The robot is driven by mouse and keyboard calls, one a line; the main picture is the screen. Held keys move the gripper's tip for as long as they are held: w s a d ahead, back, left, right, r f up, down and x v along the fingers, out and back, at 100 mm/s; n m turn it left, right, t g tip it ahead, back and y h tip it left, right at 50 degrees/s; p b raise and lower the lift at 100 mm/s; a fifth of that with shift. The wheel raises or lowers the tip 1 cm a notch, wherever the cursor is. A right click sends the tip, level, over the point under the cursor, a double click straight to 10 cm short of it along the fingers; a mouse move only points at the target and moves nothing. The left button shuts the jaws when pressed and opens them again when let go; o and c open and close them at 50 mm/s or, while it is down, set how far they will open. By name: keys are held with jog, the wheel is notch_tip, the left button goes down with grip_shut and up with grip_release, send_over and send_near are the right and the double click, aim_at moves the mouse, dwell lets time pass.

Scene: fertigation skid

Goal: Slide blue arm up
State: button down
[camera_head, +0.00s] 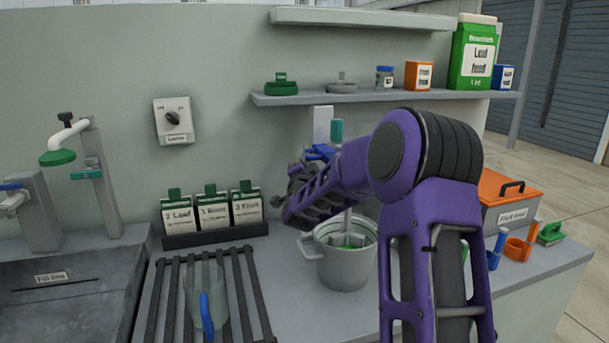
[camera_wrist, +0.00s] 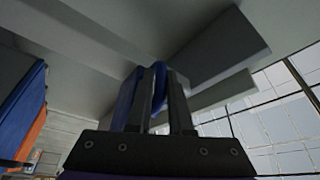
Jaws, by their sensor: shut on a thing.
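The blue arm (camera_head: 319,152) shows as a small blue piece beside a grey upright post (camera_head: 322,123), above a grey pot (camera_head: 341,268). My purple arm hides much of it. In the wrist view the blue arm (camera_wrist: 161,76) runs between my fingers. My gripper (camera_wrist: 157,72) is shut on it. A teal-topped piece (camera_head: 337,131) stands next to the post. A pale shaft (camera_head: 347,222) goes down into the pot, which has something green inside.
A shelf (camera_head: 390,98) with a green carton (camera_head: 474,55) and several small items is above and behind. An orange-lidded box (camera_head: 507,188) stands right of my arm. A slatted rack (camera_head: 172,305) with a scoop lies at left.

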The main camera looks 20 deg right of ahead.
notch_tip(320, 180, up, 11)
jog(key=shift+f+p, duration=0.2)
jog(key=shift+p, duration=0.35)
jog(key=c, duration=0.9)
grip_release()
jog(key=shift+a, duration=0.1)
jog(key=shift+o, duration=0.3)
jog(key=shift+f, duration=0.1)
jog(key=shift+f, duration=0.1)
jog(key=shift+s, duration=0.1)
jog(key=b+v, duration=0.1)
jog(key=v, duration=1.6)
jog(key=shift+f+b, duration=0.15)
jog(key=shift+b, duration=0.2)
